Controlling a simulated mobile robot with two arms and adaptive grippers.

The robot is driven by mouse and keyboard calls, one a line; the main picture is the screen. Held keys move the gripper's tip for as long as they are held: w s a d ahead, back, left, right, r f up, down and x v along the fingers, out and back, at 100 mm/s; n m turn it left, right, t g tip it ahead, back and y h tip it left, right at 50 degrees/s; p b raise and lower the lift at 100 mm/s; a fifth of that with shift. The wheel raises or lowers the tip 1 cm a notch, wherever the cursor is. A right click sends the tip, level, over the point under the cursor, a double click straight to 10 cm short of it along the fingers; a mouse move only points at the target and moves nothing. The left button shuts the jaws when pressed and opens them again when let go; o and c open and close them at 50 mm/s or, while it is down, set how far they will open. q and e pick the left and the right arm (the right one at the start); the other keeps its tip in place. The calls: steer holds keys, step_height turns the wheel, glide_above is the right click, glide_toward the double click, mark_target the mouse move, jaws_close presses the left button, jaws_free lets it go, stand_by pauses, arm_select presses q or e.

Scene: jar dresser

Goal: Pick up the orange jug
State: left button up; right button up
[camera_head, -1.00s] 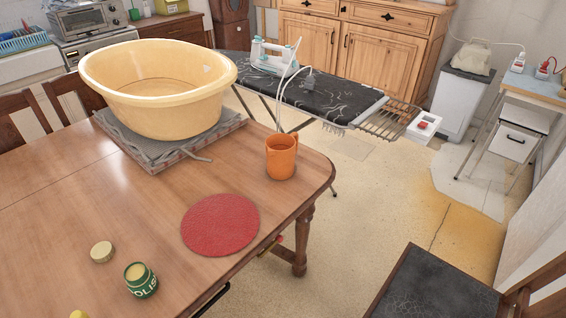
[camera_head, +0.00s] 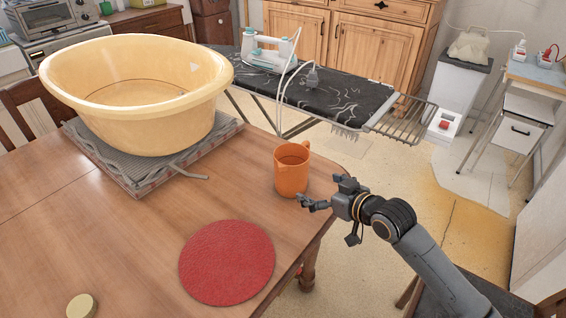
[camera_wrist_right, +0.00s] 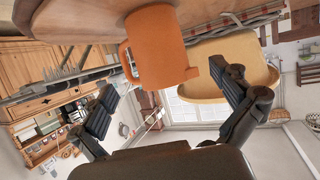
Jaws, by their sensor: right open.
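The orange jug (camera_head: 291,170) stands upright near the right end of the wooden table (camera_head: 60,235). Its handle is at the upper right in the head view. My right gripper (camera_head: 322,191) is just right of the jug and slightly nearer to me, near the table edge. In the right wrist view, which looks upside down, the jug (camera_wrist_right: 158,50) shows between the two spread fingers of my right gripper (camera_wrist_right: 163,79), a little beyond their tips. The gripper is open and empty. My left gripper is not in view.
A round red mat (camera_head: 227,262) lies nearer to me. A round lid (camera_head: 81,306) is at the front left. An ironing board (camera_head: 340,92) stands behind the table.

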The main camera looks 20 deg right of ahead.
mark_target(300, 178)
steer(key=x, duration=0.3)
steer(key=shift+r, duration=0.1)
steer(key=x, duration=0.5)
steer(key=shift+w, duration=0.1)
steer(key=shift+w+a, duration=0.1)
steer(key=shift+w, duration=0.3)
steer(key=x, duration=0.4)
steer(key=shift+w, duration=0.2)
steer(key=shift+w+f, duration=0.25)
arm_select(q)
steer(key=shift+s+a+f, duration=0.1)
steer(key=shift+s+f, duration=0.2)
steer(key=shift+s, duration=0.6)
arm_select(e)
steer(key=c, duration=1.1)
steer(key=shift+r, duration=0.1)
